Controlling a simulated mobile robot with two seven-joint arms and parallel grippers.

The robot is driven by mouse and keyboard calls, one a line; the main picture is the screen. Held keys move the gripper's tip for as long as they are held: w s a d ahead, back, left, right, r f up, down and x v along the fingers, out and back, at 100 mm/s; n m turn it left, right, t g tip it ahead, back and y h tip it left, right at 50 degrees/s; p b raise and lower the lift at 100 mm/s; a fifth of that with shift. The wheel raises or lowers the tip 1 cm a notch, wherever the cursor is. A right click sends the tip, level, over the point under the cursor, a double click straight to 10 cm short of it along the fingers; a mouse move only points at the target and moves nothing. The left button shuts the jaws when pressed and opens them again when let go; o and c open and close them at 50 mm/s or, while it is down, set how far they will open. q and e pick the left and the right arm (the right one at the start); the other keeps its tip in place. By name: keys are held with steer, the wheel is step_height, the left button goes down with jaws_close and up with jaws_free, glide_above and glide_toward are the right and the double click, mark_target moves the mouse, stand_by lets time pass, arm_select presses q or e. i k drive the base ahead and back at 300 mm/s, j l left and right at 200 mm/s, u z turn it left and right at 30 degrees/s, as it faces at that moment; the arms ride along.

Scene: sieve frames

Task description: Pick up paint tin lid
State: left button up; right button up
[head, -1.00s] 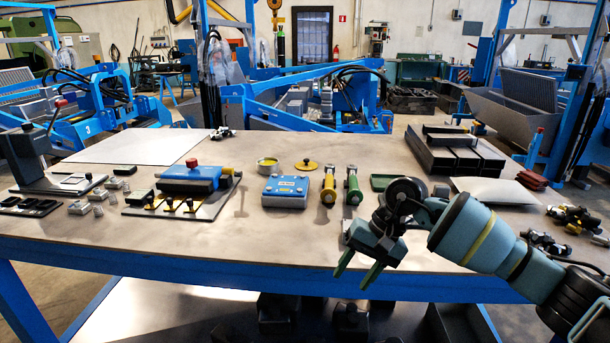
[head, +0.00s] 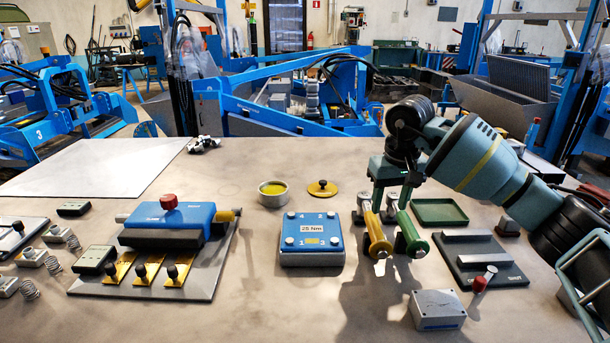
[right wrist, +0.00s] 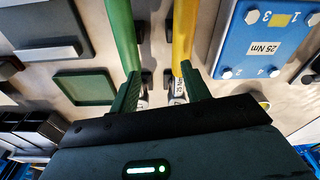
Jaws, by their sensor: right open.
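The paint tin lid (head: 322,188) is a small yellow disc with a knob, lying flat on the table. The open paint tin (head: 273,194), with yellow inside, stands just left of it. My right gripper (head: 391,200) is open, fingers pointing down, to the right of the lid and above the yellow-handled tool (head: 376,236) and green-handled tool (head: 408,232). In the right wrist view its fingers (right wrist: 163,90) are apart, with both tools showing beyond them. The lid cannot be made out clearly there. My left gripper is out of view.
A blue torque box (head: 311,240) sits in front of the lid. A green tray (head: 439,212), a dark plate with a bar (head: 480,258) and a grey box (head: 437,310) lie to the right. A blue fixture (head: 172,224) stands left. Table behind the lid is clear.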

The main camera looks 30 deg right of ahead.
mark_target(322, 189)
steer(key=i, duration=0.9)
